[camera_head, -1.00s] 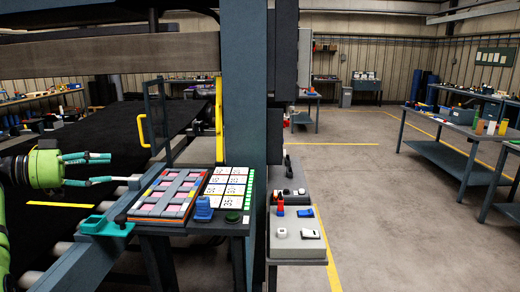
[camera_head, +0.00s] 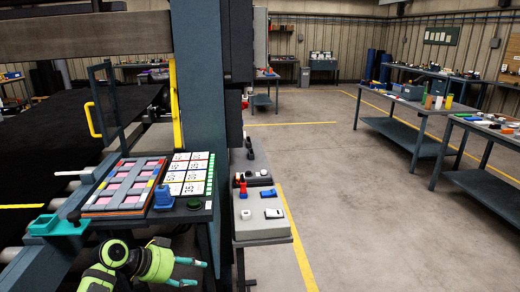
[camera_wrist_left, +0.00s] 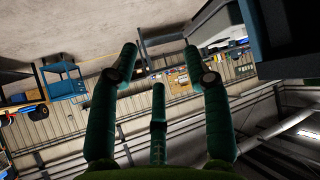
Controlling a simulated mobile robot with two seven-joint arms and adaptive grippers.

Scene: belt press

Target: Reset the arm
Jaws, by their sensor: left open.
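My left arm is green and black. Its left gripper (camera_head: 190,272) is in the head view at the bottom, below the front edge of the small table with the tray and cards. Its teal fingers point right and are apart, with nothing between them. In the left wrist view the same gripper (camera_wrist_left: 156,75) shows its teal fingers spread and empty, with the far wall and shelves behind them, seen tilted. My right gripper is not in view.
A sectioned tray (camera_head: 122,187), number cards (camera_head: 188,172) and a blue object (camera_head: 163,198) lie on the small table. A teal holder (camera_head: 58,224) is at its left. A grey control box (camera_head: 262,228) stands right of the blue column (camera_head: 202,100). Open floor (camera_head: 350,215) lies to the right.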

